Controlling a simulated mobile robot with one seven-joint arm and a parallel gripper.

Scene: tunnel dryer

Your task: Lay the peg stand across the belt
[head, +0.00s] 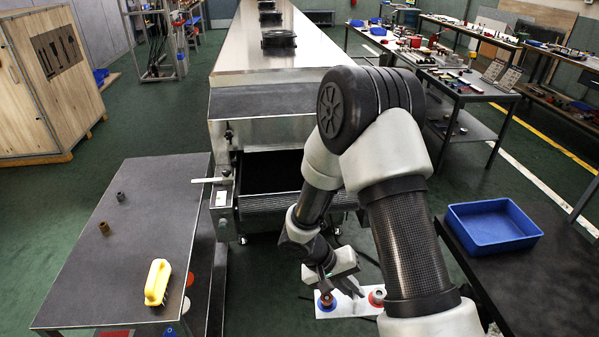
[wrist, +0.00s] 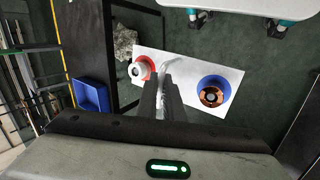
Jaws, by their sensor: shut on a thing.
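The peg stand (head: 350,304) is a white plate carrying a blue ring with a copper-brown piece at one end and a red ring with a pale piece at the other. My gripper (head: 338,280) is shut on its middle handle and holds it in front of the dryer, to the right of its mouth. In the wrist view the peg stand (wrist: 186,68) spans both sides of my gripper (wrist: 164,85), with the floor showing around it. The belt (head: 280,203) is a dark mesh strip at the dryer's mouth; my arm hides part of its right end.
The steel tunnel dryer (head: 262,105) stands ahead. A dark table (head: 145,205) on the left bears a yellow-handled brush (head: 157,282) and two small cylinders. A blue tray (head: 493,224) sits on a dark table at right; it also shows in the wrist view (wrist: 91,96).

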